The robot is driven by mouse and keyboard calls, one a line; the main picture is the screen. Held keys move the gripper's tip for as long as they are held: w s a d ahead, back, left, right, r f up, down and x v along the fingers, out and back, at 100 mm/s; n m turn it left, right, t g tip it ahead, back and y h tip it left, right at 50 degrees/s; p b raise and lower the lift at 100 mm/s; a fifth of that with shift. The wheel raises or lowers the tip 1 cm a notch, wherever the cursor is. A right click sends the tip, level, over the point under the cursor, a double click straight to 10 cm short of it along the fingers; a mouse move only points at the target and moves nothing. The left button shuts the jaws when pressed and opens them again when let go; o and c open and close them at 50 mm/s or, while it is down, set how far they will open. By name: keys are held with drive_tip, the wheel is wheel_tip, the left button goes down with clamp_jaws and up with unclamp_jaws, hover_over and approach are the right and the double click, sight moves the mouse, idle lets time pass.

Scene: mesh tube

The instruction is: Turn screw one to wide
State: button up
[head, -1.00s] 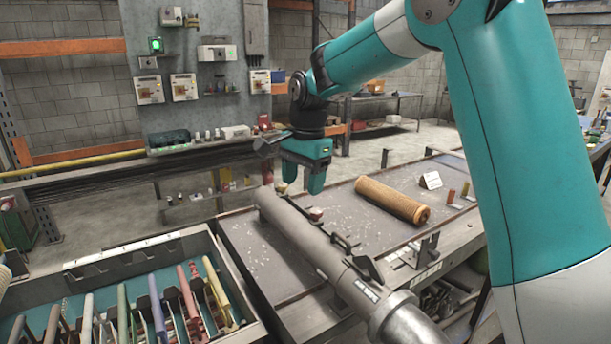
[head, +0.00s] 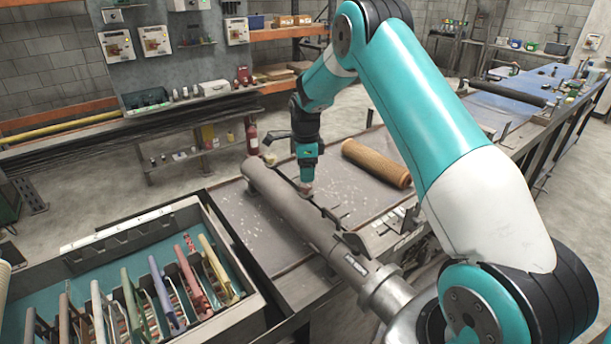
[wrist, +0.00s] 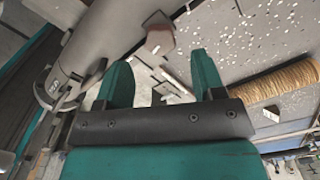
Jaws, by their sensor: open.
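A thick grey tube (head: 288,212) lies slanting along the near edge of the bench; it also shows in the wrist view (wrist: 108,38). Small dark lever-like parts (head: 330,214) stand along its side. A small block with a reddish face (wrist: 160,38) sits beside the tube, just beyond my fingertips in the wrist view. I cannot tell which part is screw one, and no "wide" mark is readable. My gripper (head: 306,181) points down beside the tube. In the wrist view its two fingers (wrist: 161,64) are apart with nothing held between them.
A tan mesh roll (head: 376,163) lies on the bench behind the gripper; its edge shows in the wrist view (wrist: 282,80). A drawer (head: 245,318) of colored-handled tools is at front left. Grey brackets (head: 400,222) stand right of the tube. The bench between tube and roll is mostly clear.

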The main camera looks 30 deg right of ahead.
sight(306, 189)
drive_tip(key=shift+f+p, duration=0.65)
drive_tip(key=shift+f, duration=1.75)
drive_tip(key=c, duration=0.9)
